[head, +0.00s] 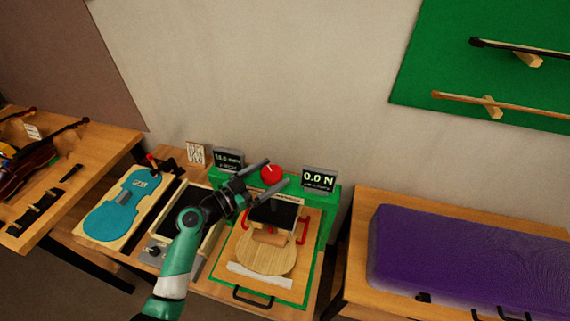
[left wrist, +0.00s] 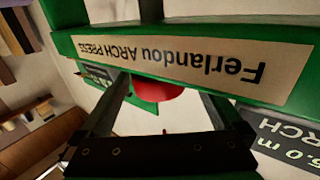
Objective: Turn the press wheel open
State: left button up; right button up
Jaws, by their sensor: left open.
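The press wheel (head: 272,174) is a red disc on top of the green arch press at the back of the bench. It has a small white mark on its top. My left gripper (head: 276,172) is open, with its fingers reaching to either side of the wheel. In the left wrist view the red wheel (left wrist: 155,90) shows between the two fingers, partly hidden by the green press beam (left wrist: 62,42) with its "Ferlandou ARCH PRESS" label. I cannot tell whether the fingers touch the wheel. My right gripper is not in view.
A display reading "0.0 N" (head: 319,179) stands right of the wheel, and another display (head: 228,160) stands left. A teal violin form (head: 122,203) lies left; a purple case (head: 460,255) lies right.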

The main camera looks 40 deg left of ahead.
pick_arm(q)
jog(key=shift+w+d, duration=0.1)
jog(key=shift+w, duration=0.4)
jog(key=shift+s, duration=0.1)
jog(key=shift+c, duration=0.9)
jog(key=c, duration=1.1)
jog(key=shift+c, duration=0.2)
jog(key=shift+y, duration=0.3)
